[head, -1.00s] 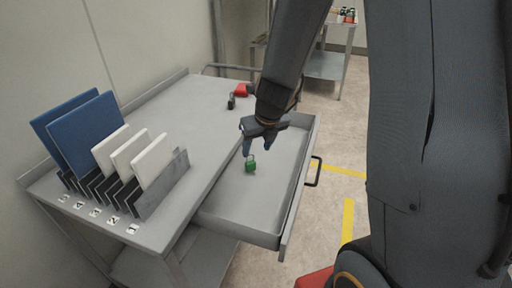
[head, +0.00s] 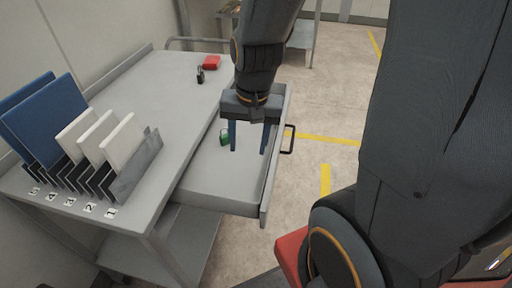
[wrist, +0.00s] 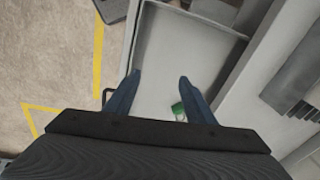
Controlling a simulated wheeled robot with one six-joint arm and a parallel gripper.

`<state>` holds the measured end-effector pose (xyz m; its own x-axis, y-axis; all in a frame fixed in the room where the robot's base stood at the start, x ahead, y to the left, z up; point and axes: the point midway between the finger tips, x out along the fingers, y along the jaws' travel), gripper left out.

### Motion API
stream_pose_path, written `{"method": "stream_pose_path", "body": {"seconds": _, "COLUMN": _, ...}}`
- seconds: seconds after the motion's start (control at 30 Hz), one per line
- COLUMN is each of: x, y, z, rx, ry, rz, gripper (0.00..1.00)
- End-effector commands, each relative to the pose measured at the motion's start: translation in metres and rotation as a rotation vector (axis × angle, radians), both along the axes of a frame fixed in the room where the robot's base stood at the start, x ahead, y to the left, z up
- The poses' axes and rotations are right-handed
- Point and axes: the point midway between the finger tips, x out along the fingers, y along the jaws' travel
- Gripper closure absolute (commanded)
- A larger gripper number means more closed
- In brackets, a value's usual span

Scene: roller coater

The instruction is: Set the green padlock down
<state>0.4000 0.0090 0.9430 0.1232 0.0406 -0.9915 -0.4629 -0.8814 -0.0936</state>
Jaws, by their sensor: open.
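The green padlock (head: 224,137) lies in the open drawer (head: 222,190) of the grey bench, toward the drawer's left side. It also shows in the wrist view (wrist: 178,109), beside one finger and partly hidden by it. My gripper (head: 249,152) is above the drawer with its two blue fingers wide apart and pointing down. Nothing is between the fingers. In the head view the padlock is just left of the left finger; I cannot tell whether they touch.
The bench top (head: 150,115) holds a rack (head: 135,170) with blue and white panels at the left. A black padlock (head: 200,75) and a red object (head: 212,62) lie at its far edge. The drawer handle (head: 289,139) sticks out to the right. Most of the drawer floor is bare.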

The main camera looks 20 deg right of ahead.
Motion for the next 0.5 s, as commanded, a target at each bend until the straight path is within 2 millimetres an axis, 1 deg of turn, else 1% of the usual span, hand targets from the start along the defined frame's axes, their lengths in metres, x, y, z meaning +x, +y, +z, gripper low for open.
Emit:
{"method": "stream_pose_path", "body": {"seconds": 0.03, "x": -0.008, "y": -0.002, "z": 0.002, "rx": -0.022, "ry": 0.008, "rz": 0.112, "gripper": 0.51}}
{"method": "stream_pose_path", "body": {"seconds": 0.1, "x": -0.017, "y": -0.004, "z": 0.003, "rx": -0.049, "ry": 0.019, "rz": 0.258, "gripper": 0.51}}
{"method": "stream_pose_path", "body": {"seconds": 0.2, "x": -0.025, "y": -0.007, "z": 0.004, "rx": -0.074, "ry": 0.03, "rz": 0.403, "gripper": 0.51}}
{"method": "stream_pose_path", "body": {"seconds": 0.3, "x": -0.03, "y": -0.009, "z": 0.005, "rx": -0.086, "ry": 0.038, "rz": 0.476, "gripper": 0.51}}
{"method": "stream_pose_path", "body": {"seconds": 0.5, "x": -0.031, "y": -0.009, "z": 0.004, "rx": -0.09, "ry": 0.04, "rz": 0.495, "gripper": 0.51}}
